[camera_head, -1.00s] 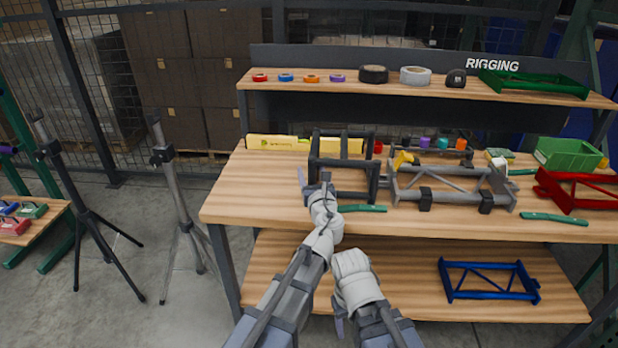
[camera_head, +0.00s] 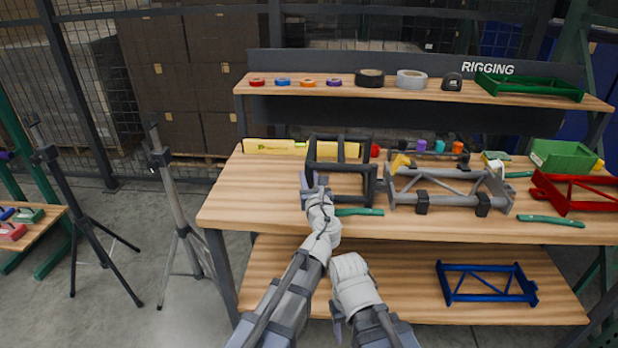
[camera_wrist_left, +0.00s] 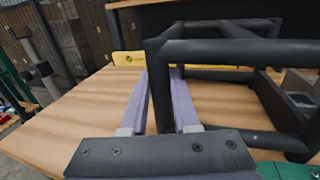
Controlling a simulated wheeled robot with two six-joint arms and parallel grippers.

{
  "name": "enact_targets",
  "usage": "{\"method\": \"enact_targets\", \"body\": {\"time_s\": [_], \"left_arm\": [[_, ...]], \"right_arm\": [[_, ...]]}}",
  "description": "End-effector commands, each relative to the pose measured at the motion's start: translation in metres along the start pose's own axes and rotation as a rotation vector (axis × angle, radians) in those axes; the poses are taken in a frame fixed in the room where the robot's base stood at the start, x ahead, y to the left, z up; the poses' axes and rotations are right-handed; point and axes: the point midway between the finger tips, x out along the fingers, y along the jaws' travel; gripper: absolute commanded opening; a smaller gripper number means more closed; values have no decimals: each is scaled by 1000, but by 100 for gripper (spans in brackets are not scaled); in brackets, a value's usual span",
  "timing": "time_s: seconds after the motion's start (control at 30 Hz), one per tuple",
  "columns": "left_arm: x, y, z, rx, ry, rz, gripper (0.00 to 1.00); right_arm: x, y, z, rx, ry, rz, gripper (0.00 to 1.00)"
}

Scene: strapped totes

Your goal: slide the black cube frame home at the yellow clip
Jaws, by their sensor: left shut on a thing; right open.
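The black cube frame (camera_head: 340,136) stands upright on the bench, just left of a grey truss (camera_head: 452,200). The yellow clip (camera_head: 400,161) sits at the truss's upper left end, close to the frame's right side; whether they touch is unclear. My left gripper (camera_head: 314,181) is shut on the frame's near left upright. In the left wrist view its two purple-grey fingers (camera_wrist_left: 165,100) lie either side of that black post (camera_wrist_left: 161,95). My right gripper (camera_head: 337,326) is open and empty, low in front of the bench, mostly hidden by its own wrist.
Black blocks hold the truss's front edge on the bench (camera_head: 225,205). A green strap (camera_head: 359,212) lies before the frame, a yellow bar (camera_head: 275,147) behind it. A red frame (camera_head: 575,190) and green bin (camera_head: 562,156) stand right. The bench's left end is clear.

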Motion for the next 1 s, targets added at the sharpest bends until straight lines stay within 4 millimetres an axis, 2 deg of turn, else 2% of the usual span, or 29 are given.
{"method": "enact_targets", "body": {"time_s": [0.8, 0.83, 1.0], "left_arm": [[0, 0, 0, 0, 0, 0, 0], [0, 0, 0, 0, 0, 0, 30], [0, 0, 0, 0, 0, 0, 49]], "right_arm": [[0, 0, 0, 0, 0, 0, 58], [0, 0, 0, 0, 0, 0, 58], [0, 0, 0, 0, 0, 0, 58]]}}
